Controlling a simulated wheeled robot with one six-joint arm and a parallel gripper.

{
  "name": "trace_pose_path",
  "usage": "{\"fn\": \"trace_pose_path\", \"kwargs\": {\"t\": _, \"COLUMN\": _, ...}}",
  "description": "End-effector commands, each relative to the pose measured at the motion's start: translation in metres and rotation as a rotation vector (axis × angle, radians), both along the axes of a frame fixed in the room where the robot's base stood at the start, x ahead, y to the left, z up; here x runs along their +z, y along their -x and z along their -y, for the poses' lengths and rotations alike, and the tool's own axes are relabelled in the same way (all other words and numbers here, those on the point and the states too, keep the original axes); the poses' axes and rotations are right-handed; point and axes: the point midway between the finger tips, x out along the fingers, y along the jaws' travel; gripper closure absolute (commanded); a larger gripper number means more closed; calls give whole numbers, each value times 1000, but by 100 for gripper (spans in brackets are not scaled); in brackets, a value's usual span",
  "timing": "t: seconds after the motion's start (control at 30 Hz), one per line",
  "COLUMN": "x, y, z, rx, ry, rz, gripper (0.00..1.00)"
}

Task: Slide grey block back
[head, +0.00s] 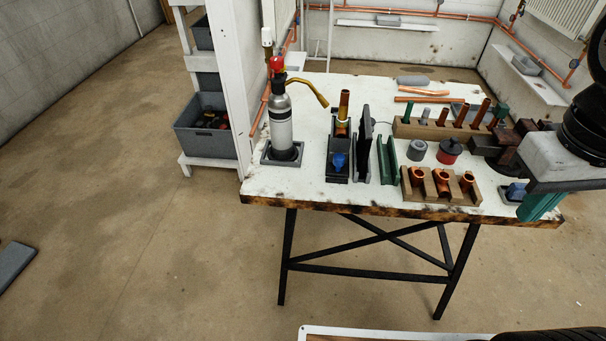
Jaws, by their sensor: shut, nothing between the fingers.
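My gripper (541,206) is at the right edge of the head view, over the front right corner of the bench. Its green fingers point down and are shut with nothing between them. A small grey block (507,198) with a blue part on top sits at the bench's front edge, just left of the fingers. My gripper partly hides it, and I cannot tell if they touch. A taller dark grey block (338,172) with a blue knob holds an upright copper pipe near the bench's middle left. I cannot tell which one the task means.
The white bench (300,182) carries a torch bottle (281,122), a green channel (387,160), a wooden block with copper fittings (440,196), a grey cup (417,150) and a red-and-black can (449,151). Dark metal pieces (490,146) crowd the area behind my gripper.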

Motion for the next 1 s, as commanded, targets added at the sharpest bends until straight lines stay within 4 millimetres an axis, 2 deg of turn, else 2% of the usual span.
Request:
{"fn": "trace_pose_path", "kwargs": {"t": 0.27, "x": -30, "y": -48, "z": -7, "rx": 402, "ry": 343, "rz": -286, "gripper": 100}}
{"fn": "trace_pose_path", "kwargs": {"t": 0.47, "x": -53, "y": -95, "z": -37, "rx": 733, "ry": 654, "rz": -442, "gripper": 100}}
{"fn": "trace_pose_path", "kwargs": {"t": 0.67, "x": -86, "y": -138, "z": -96, "rx": 1072, "ry": 995, "rz": -538, "gripper": 100}}
{"fn": "trace_pose_path", "kwargs": {"t": 0.8, "x": -118, "y": -158, "z": -153, "rx": 1306, "ry": 1250, "rz": -566, "gripper": 100}}
{"fn": "trace_pose_path", "kwargs": {"t": 1.0, "x": -172, "y": -162, "z": -241, "rx": 1603, "ry": 1605, "rz": -545, "gripper": 100}}
